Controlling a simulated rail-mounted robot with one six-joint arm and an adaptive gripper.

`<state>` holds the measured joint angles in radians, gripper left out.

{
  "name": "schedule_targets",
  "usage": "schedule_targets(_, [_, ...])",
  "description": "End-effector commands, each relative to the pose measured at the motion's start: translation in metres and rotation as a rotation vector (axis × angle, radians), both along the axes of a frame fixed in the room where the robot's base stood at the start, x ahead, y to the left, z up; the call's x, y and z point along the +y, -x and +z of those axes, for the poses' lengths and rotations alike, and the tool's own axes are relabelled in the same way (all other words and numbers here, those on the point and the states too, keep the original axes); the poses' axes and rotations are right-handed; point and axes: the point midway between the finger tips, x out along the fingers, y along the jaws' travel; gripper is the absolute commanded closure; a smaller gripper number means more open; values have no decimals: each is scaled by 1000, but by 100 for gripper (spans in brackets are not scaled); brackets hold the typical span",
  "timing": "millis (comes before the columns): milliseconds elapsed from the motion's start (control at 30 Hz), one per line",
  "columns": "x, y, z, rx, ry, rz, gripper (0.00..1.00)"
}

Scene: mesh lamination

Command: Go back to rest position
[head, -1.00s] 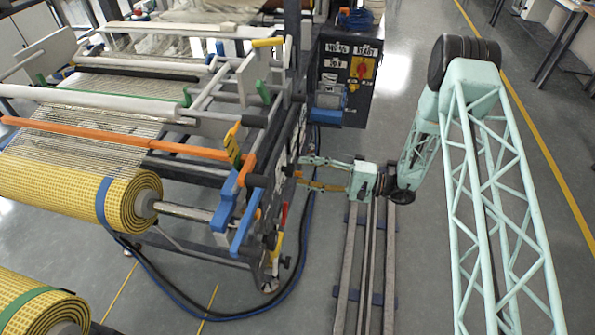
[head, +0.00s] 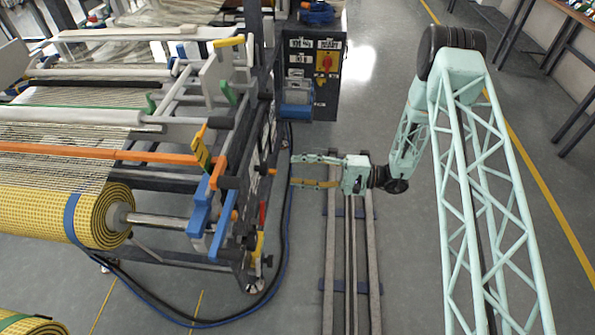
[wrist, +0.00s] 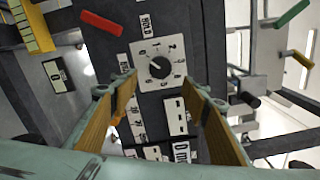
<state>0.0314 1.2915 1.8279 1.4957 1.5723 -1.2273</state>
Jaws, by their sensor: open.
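My gripper (head: 292,170) is at the end of my pale green arm, over the left side of the floor rails, just right of the machine's side in the head view. Its two fingers are apart, and nothing shows between them. In the wrist view my gripper (wrist: 157,85) has orange-brown finger pads that stand well apart. A round black dial (wrist: 158,62) on a white numbered plate shows beyond and between the fingertips. I cannot tell from the wrist view how far the fingertips are from it.
The laminating machine (head: 110,152), with a yellow mesh roll (head: 60,215), stands on the left. A control cabinet (head: 330,72) stands at the back. Floor rails (head: 350,255) run under my arm. A blue-black hose (head: 283,215) lies beside the machine. The floor right of the rails is open.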

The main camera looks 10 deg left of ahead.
Motion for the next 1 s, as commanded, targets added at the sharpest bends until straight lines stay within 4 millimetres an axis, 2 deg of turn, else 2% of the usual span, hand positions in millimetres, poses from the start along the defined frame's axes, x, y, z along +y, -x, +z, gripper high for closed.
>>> schedule_targets(367, [0,0,1,0,1,1,57])
schedule_targets(533, [0,1,10,-1,7,13,57])
schedule_targets(767, [-1,8,39,-4,31,55,57])
schedule_targets(1000, [-3,20,80,-9,74,114,57])
